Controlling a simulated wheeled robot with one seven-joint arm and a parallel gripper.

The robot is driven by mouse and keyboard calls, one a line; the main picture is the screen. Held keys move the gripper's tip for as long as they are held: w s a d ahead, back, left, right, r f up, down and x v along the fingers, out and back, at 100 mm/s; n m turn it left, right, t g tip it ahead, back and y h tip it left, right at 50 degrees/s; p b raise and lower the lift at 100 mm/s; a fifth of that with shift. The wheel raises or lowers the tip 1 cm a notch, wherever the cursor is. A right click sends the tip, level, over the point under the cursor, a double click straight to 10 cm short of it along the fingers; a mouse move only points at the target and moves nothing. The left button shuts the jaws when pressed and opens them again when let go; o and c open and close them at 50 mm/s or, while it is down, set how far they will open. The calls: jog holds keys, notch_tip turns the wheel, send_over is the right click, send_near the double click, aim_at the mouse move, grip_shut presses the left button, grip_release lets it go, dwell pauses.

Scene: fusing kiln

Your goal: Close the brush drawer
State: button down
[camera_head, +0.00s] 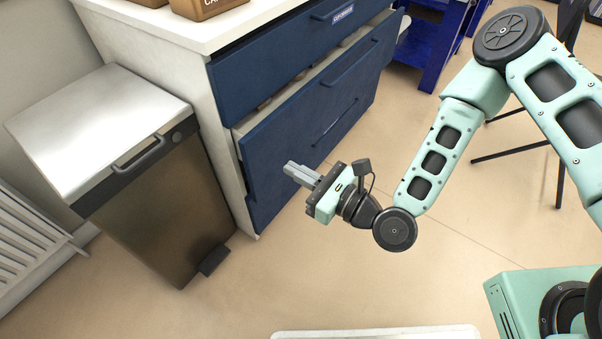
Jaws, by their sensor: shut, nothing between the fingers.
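The cabinet has dark blue drawer fronts. The top front (285,62) carries a small label that I cannot read clearly. Below it, a drawer front (285,125) stands out from the cabinet, with a dark gap along its top edge where some contents show. I cannot tell from the label which is the brush drawer, but this lower one is visibly pulled out. My gripper (289,167) is shut and empty. It is in front of the lower blue fronts, pointing left toward them; I cannot tell whether it touches.
A bin with a pale lid (105,110) stands left of the cabinet. Boxes (205,8) sit on the white countertop (180,28). A white radiator (28,240) is at the far left. A blue stand (432,45) and dark legs are behind my arm. The floor in front is clear.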

aim_at(247, 144)
jog(key=b+x, duration=0.2)
jog(key=x, duration=0.8)
jog(key=shift+w+a, duration=0.1)
jog(key=shift+a, duration=0.05)
jog(key=x, duration=0.3)
jog(key=shift+w+a+f, duration=0.1)
jog(key=shift+w+a, duration=0.4)
jog(key=shift+a, duration=0.05)
jog(key=shift+s, duration=0.1)
